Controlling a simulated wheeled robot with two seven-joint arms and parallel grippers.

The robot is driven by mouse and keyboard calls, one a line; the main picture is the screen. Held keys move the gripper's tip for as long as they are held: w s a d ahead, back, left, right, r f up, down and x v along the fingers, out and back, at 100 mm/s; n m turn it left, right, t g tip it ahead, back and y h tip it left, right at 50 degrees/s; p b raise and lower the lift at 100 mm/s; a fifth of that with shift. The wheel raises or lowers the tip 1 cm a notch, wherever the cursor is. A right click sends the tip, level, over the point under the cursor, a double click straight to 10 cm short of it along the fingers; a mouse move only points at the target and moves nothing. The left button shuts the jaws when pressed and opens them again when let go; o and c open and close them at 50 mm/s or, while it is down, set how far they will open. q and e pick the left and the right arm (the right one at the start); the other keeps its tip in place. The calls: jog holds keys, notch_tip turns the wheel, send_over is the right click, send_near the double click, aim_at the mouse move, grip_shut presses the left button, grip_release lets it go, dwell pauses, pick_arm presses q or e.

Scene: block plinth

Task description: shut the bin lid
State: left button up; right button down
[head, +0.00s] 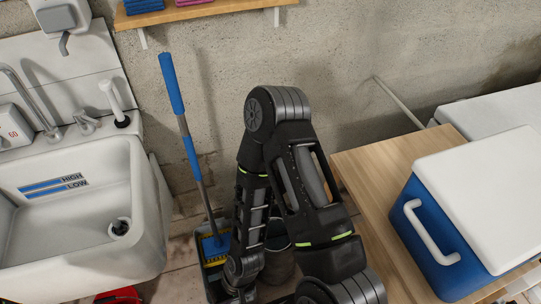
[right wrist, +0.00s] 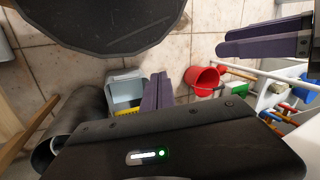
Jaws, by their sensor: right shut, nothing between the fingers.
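In the head view the dark grey bin (head: 280,266) stands on the floor against the wall, mostly hidden behind my right arm. Its lid cannot be made out there. A dark cylinder (right wrist: 72,122) at the lower left may be the bin's body. My right gripper (right wrist: 160,82) is shut and empty, apart from the round surface. Purple fingers of what appears to be my left gripper (right wrist: 222,42) enter from the right; their gap is unclear.
A blue-handled brush (head: 172,85) and dustpan stand left of the bin. The sink (head: 80,225) is further left. A wooden table (head: 375,165) with a blue-and-white cooler (head: 435,240) is right. A red bucket (right wrist: 203,80) sits on the tiled floor.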

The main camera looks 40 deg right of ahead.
jog(key=w+d+r+t+h+b, duration=0.3)
jog(key=w+d, duration=1.3)
jog(key=w, duration=0.4)
jog(key=w+d+r+m+t+h+b, duration=0.1)
jog(key=w+d+r+t+h+b, duration=0.1)
jog(key=w+d+r, duration=0.75)
jog(key=s+d+r+m+g, duration=0.1)
jog(key=s+d+r, duration=0.1)
jog(key=d+r, duration=0.6)
jog(key=shift+d+h, duration=0.3)
jog(key=shift+d, duration=0.8)
